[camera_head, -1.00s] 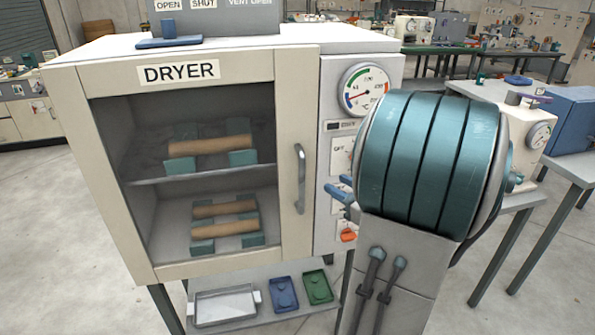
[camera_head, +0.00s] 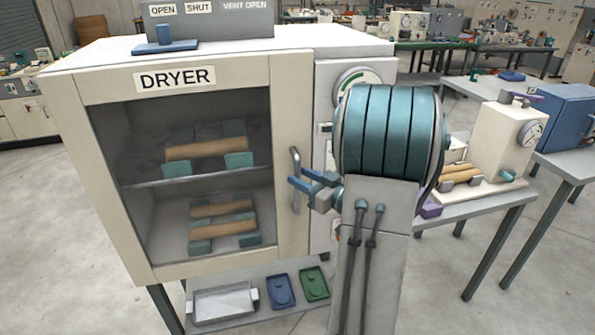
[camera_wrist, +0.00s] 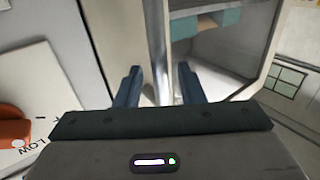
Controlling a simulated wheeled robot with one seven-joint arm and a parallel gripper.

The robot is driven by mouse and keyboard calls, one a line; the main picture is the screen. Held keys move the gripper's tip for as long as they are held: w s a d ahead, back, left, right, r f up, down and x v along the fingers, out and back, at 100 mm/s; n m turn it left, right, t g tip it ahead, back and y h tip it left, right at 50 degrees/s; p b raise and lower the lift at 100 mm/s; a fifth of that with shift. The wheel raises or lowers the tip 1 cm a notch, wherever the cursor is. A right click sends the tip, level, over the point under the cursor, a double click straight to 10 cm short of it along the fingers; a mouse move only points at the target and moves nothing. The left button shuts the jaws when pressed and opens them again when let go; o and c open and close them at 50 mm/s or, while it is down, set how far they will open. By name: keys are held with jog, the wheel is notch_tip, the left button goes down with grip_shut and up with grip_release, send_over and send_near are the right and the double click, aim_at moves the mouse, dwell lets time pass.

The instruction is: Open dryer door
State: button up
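The dryer door (camera_head: 290,112) is a cream frame with a large window, flush with the dryer front and shut. Its upright grey handle (camera_head: 295,166) is on the door's right side. My gripper (camera_head: 300,178) reaches in from the right at the handle's height, its blue fingers overlapping the handle in the head view. In the wrist view my gripper (camera_wrist: 160,80) is open, with a finger on each side of the pale handle bar (camera_wrist: 157,65). The fingers look apart from the bar. My arm hides part of the control panel.
Inside the dryer (camera_head: 145,80), brown rolls rest on teal blocks on two levels. A metal tray (camera_head: 225,302), a blue tray (camera_head: 280,291) and a green tray (camera_head: 314,283) lie on the shelf below. The floor at left is open.

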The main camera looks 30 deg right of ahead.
jog(key=shift+x, duration=1.1)
grip_shut()
